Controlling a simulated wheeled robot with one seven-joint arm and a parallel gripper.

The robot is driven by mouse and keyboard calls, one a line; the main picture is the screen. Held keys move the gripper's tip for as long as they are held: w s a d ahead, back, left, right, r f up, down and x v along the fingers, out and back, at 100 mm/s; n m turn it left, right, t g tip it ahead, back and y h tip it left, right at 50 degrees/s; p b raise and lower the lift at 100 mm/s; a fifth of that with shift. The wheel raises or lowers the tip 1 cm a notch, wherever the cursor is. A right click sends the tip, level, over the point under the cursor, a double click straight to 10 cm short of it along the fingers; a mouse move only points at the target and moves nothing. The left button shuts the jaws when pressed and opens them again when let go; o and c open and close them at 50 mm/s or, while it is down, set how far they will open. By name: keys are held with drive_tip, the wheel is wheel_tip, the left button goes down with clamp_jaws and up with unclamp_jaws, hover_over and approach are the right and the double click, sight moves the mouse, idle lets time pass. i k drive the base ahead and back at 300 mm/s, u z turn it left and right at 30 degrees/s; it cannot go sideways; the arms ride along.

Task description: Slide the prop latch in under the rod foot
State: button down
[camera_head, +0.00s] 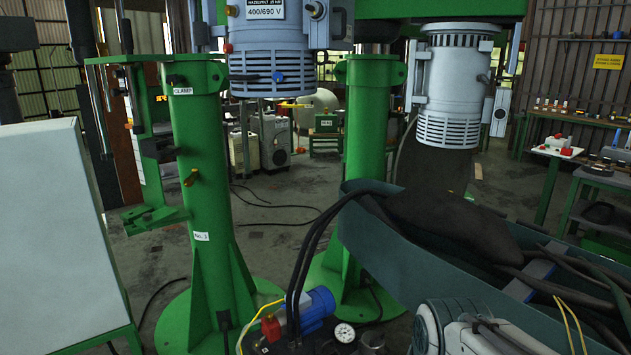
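A green column (200,200) marked "No. 3" stands left of centre on a round green base. A green bracket frame with a slim upright rod (98,110) is fixed to its left side. A small brass-coloured knob (190,178) sticks out of the column near this bracket. I cannot make out for sure which part is the prop latch. My gripper is not in view; a grey and white arm-like part shows at the bottom right edge.
A pale panel (60,240) blocks the left front. A blue motor (316,308) with black hoses and a gauge (344,332) is at the bottom centre. A dark green trough (400,260) of hoses fills the right. Another green column (367,130) stands behind.

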sight(166, 150)
drive_tip(key=k, duration=1)
drive_tip(key=u, duration=2.05)
drive_tip(key=i, duration=3.15)
